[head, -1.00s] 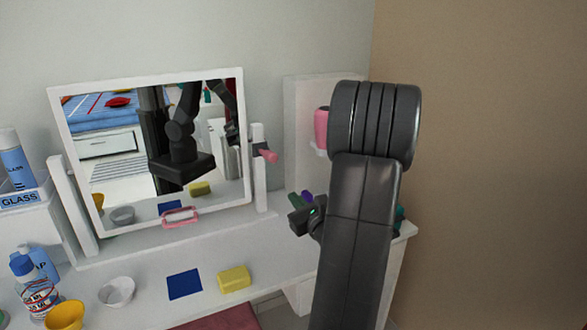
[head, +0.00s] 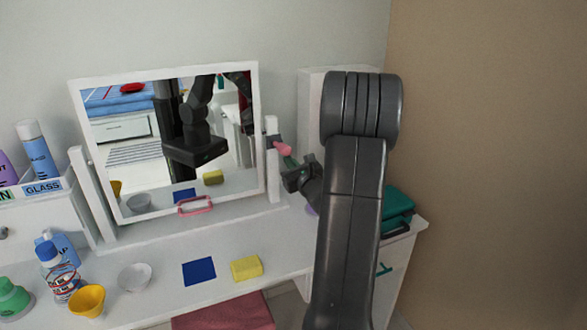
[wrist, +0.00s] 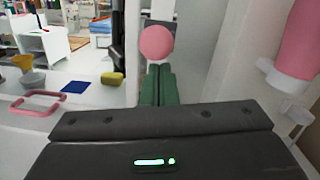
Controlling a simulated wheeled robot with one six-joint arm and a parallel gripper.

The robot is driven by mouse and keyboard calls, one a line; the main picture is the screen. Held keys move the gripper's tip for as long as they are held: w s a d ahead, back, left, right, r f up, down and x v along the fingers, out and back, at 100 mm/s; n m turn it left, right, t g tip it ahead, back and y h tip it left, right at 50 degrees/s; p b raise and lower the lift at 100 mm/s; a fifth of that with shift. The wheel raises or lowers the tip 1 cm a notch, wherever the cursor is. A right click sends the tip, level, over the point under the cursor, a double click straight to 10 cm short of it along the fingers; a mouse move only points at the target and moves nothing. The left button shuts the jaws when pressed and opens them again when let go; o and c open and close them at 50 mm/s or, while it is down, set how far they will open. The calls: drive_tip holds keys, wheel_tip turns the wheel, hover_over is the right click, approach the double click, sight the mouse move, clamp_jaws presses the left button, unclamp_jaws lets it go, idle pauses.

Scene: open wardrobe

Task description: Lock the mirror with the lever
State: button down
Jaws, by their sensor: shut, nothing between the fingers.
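The mirror (head: 215,115) stands on the white dressing table in a white frame, tilted between two posts, with a pink handle (head: 195,206) at its bottom edge. The lever (head: 282,148) is a pink knob on the right post. My gripper (head: 289,162) is at the lever, just below and to its right. In the wrist view, the lever's round pink end (wrist: 156,43) lies straight ahead of my shut green fingers (wrist: 156,78). The fingers hold nothing. I cannot tell whether they touch the lever.
A yellow sponge (head: 246,268), blue square (head: 199,271), white bowl (head: 135,277) and yellow cup (head: 88,300) are on the table. Bottles stand at the left. A pink cylinder (wrist: 299,40) in a white holder is close at the right in the wrist view. A teal case (head: 397,207) lies right of my arm.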

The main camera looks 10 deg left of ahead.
drive_tip(key=shift+r, duration=0.15)
drive_tip(key=shift+s+r+p, duration=0.1)
drive_tip(key=shift+r+p, duration=0.2)
drive_tip(key=shift+p, duration=0.55)
